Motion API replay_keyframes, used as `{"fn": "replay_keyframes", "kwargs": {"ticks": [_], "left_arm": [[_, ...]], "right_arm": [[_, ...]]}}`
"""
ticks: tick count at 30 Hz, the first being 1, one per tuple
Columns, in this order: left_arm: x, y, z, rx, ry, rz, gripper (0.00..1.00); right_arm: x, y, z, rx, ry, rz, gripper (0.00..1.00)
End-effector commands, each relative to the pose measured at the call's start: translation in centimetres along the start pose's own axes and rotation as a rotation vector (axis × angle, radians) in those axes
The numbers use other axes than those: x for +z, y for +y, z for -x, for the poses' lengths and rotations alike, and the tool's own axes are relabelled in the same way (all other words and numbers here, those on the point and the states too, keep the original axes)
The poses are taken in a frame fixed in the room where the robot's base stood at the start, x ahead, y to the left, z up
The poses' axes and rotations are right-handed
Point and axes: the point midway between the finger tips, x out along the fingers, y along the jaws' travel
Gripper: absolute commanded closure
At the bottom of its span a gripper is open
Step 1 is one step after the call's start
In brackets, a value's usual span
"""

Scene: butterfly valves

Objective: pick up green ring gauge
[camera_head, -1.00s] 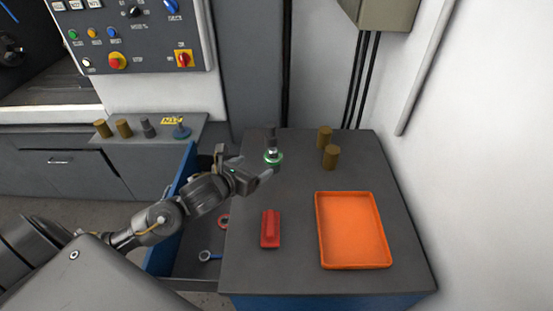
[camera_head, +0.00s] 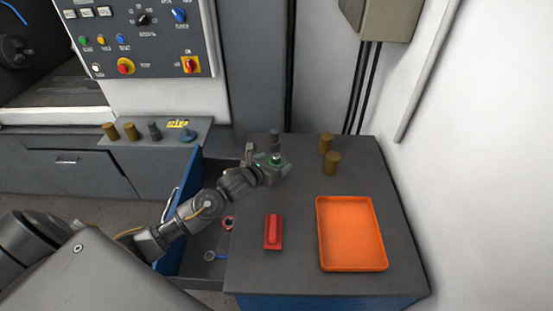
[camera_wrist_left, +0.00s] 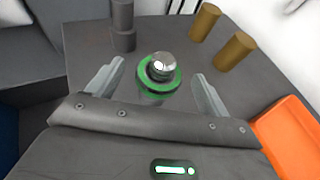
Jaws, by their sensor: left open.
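The green ring gauge (camera_wrist_left: 145,74) sits around a silver-topped grey plug or post on the cabinet top. In the left wrist view it lies between the two spread fingers of my left gripper (camera_wrist_left: 159,70), with a gap on each side. In the head view my left gripper (camera_head: 277,168) is at the gauge (camera_head: 279,160) and partly hides it. My left gripper is open and holds nothing. My right gripper does not show.
A dark grey cylinder (camera_head: 274,142) stands just behind the gauge. Two brass cylinders (camera_head: 326,144) (camera_head: 332,163) stand to its right. An orange tray (camera_head: 351,268) and a red block (camera_head: 273,232) are nearer.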

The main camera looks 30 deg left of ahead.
Motion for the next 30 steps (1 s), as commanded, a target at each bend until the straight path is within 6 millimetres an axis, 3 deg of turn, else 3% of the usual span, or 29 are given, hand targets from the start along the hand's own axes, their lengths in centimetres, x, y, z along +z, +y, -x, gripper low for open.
{"fn": "replay_keyframes", "kwargs": {"ticks": [11, 24, 26, 30], "left_arm": [[-0.09, 0.00, -1.06, 0.000, 0.000, -0.001, 0.22], [-0.08, 0.00, -1.03, 0.000, 0.000, -0.001, 0.78], [0.04, 0.01, -1.02, 0.000, -0.003, -0.001, 0.83], [0.07, 0.01, -1.00, 0.000, -0.003, -0.001, 0.83]], "right_arm": [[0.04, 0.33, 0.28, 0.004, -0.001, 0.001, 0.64], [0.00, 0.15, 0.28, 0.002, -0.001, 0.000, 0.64], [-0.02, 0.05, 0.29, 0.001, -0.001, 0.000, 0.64], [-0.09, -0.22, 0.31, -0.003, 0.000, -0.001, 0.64]]}}
